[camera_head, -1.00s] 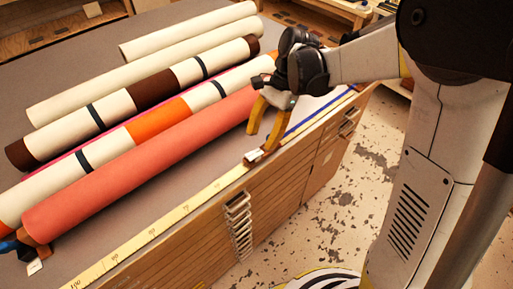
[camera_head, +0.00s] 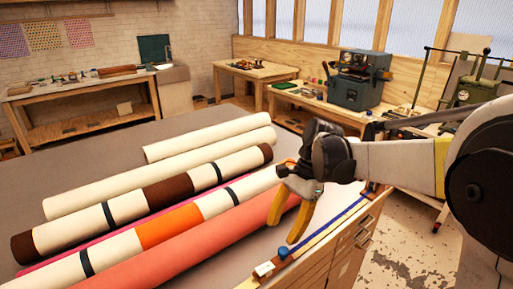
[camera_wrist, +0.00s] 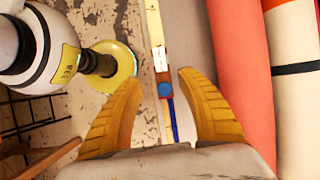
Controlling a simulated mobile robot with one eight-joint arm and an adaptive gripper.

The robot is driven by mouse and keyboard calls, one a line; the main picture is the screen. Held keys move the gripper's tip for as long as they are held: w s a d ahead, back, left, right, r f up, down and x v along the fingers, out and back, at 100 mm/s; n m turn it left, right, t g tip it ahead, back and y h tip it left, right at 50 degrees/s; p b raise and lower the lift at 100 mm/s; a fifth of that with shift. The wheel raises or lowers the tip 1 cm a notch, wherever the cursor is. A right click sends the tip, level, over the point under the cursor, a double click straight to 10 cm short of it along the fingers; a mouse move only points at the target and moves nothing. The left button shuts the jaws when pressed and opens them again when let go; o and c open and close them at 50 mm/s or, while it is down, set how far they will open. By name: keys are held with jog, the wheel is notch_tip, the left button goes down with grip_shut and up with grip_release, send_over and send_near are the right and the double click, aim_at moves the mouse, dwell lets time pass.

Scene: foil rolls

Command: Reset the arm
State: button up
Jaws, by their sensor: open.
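My gripper (camera_head: 291,218) hangs over the front edge of the large table, near the right end of the foil rolls. Its two yellow fingers are apart with nothing between them. In the wrist view my gripper (camera_wrist: 160,108) is open above the table-edge ruler (camera_wrist: 154,40) and a small brown block with a blue knob (camera_wrist: 165,88). A coral roll (camera_head: 180,250) lies nearest the front edge, partly hidden behind the fingers. Behind it lie an orange-banded roll (camera_head: 168,226), a brown-banded roll (camera_head: 165,193) and two cream rolls, including the rearmost one (camera_head: 210,136).
The grey tabletop (camera_head: 100,150) is bare behind the rolls. Wooden drawers (camera_head: 345,255) form the table's front. A workbench with a dark machine (camera_head: 357,82) stands at the back right, and another bench (camera_head: 85,95) at the back left. Open floor (camera_head: 400,245) lies to the right.

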jog(key=s+d+r+n+t+h, duration=0.1)
jog(key=s+d+n+t+h, duration=0.1)
jog(key=s+d+n+t, duration=0.2)
jog(key=s+d+n+t+h+b, duration=0.1)
jog(key=s+d+n+t+h, duration=0.1)
jog(key=s+d+n+t, duration=0.3)
jog(key=shift+s+r+n+t, duration=0.4)
jog(key=shift+s+n, duration=0.6)
jog(key=shift+s, duration=1.3)
